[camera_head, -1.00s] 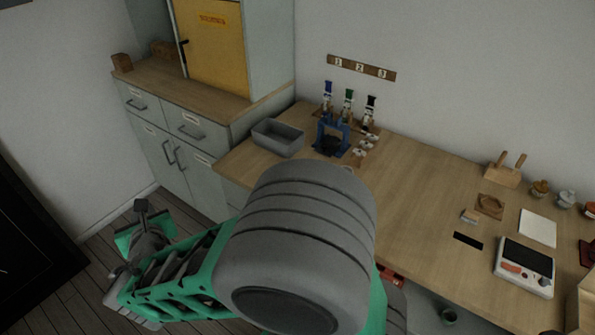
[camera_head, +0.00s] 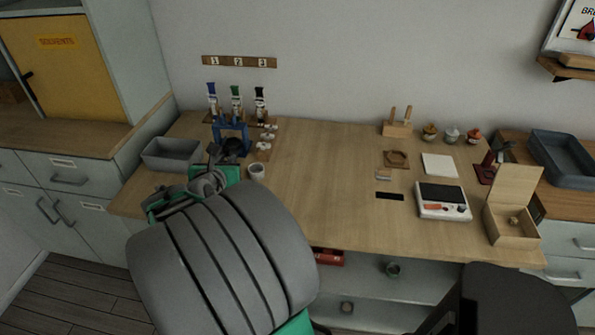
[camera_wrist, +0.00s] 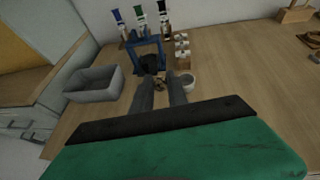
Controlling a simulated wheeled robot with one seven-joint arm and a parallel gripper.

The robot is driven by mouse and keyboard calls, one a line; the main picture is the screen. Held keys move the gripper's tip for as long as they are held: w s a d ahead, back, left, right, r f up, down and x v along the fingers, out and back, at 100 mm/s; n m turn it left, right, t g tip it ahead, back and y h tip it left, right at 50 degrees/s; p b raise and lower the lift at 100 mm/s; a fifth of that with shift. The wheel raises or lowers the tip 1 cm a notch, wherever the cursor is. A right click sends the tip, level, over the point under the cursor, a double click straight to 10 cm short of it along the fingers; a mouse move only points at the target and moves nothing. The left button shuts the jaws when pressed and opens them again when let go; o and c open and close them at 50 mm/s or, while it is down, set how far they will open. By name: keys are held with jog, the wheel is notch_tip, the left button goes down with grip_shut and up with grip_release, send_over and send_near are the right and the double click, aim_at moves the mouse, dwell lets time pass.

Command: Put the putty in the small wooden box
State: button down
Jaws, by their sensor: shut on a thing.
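My gripper (camera_head: 214,182) is over the left part of the workbench. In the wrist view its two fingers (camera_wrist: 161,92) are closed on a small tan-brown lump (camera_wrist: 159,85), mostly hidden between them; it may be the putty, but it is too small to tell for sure. The small wooden box (camera_head: 506,238) stands at the bench's right end in the head view, lid up, with a small brownish thing (camera_head: 514,221) inside. The gripper is far to the left of the box.
A grey bin (camera_head: 172,154), a blue stand (camera_head: 232,140) and a white cup (camera_head: 256,171) are near my gripper. A scale (camera_head: 443,200), white pad (camera_head: 439,165) and wooden block with handles (camera_head: 397,129) are farther right. The bench middle (camera_head: 320,180) is clear.

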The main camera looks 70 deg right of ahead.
jog(key=s+d+m+g+b, duration=0.1)
jog(key=s+d+m+g, duration=0.3)
jog(key=s, duration=0.8)
jog(key=s+d+m+g+b, duration=0.1)
jog(key=s+d+m+g, duration=0.15)
jog(key=s+d, duration=0.75)
jog(key=b, duration=0.2)
send_over(301, 174)
jog(key=shift+g+h, duration=0.3)
jog(key=shift+g, duration=0.05)
notch_tip(301, 174, down, 10)
jog(key=shift+s+a+f, duration=0.1)
jog(key=shift+f, duration=0.1)
notch_tip(301, 174, down, 3)
jog(key=shift+r, duration=0.15)
jog(key=shift+f, duration=0.25)
jog(key=shift+f, duration=0.1)
jog(key=c, duration=1.3)
grip_release()
